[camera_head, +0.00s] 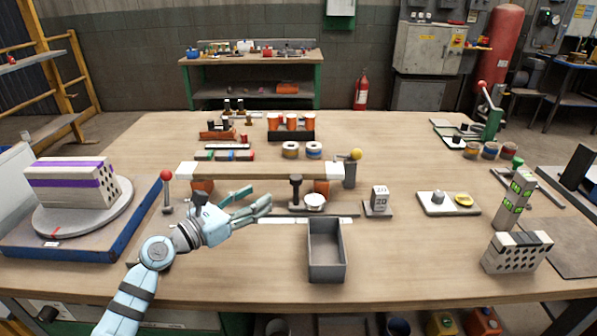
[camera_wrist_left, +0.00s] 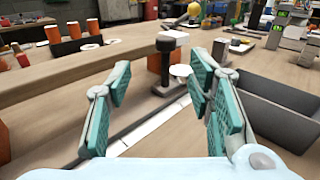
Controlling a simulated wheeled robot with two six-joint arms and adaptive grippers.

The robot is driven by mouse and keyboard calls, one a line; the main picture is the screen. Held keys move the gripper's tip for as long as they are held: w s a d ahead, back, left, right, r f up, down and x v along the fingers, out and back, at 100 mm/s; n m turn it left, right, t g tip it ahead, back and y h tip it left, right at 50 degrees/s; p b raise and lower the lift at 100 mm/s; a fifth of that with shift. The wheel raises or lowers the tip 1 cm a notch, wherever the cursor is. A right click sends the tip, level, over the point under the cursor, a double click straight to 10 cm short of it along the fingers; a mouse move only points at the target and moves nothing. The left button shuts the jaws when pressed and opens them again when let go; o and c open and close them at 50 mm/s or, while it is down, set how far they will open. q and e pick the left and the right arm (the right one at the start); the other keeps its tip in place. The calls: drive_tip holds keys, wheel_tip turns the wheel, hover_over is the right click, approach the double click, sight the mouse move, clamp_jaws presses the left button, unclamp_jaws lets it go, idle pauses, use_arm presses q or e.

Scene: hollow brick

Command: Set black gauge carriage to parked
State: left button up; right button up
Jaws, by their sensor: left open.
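The black gauge carriage (camera_head: 295,189) is a dark upright post with a wider black head, on a low dark base along a rail. It also shows in the left wrist view (camera_wrist_left: 165,62), ahead and between the fingers. A round white dial (camera_head: 314,201) sits just right of the post. A white strip (camera_head: 285,220) runs in front of it. My left gripper (camera_head: 252,206) is left of the carriage and apart from it. In the left wrist view its two teal-padded fingers (camera_wrist_left: 160,92) are spread with nothing between them. My right gripper is out of view.
A long wooden beam (camera_head: 255,171) on orange supports lies behind the carriage. A grey open bin (camera_head: 326,272) stands in front right. A small block marked 2D (camera_head: 379,200) stands to the right. A red-knobbed lever (camera_head: 167,190) is at left.

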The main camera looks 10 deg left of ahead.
sight(291, 179)
use_arm(q)
drive_tip(key=x, duration=0.2)
drive_tip(key=b+x, duration=0.1)
drive_tip(key=x, duration=0.1)
drive_tip(key=d+b+x, duration=0.1)
drive_tip(key=x, duration=0.2)
drive_tip(key=shift+s+r, duration=0.15)
drive_tip(key=shift+s, duration=0.1)
drive_tip(key=b+x, duration=0.1)
drive_tip(key=x, duration=0.4)
drive_tip(key=shift+w+f+b, duration=0.2)
drive_tip(key=shift+w+b, duration=0.05)
drive_tip(key=shift+b, duration=0.1)
drive_tip(key=shift+w+d+r, duration=0.2)
drive_tip(key=shift+w+d, duration=0.05)
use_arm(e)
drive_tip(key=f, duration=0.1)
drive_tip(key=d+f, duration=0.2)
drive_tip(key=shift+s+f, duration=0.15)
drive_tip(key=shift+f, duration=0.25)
use_arm(q)
clamp_jaws()
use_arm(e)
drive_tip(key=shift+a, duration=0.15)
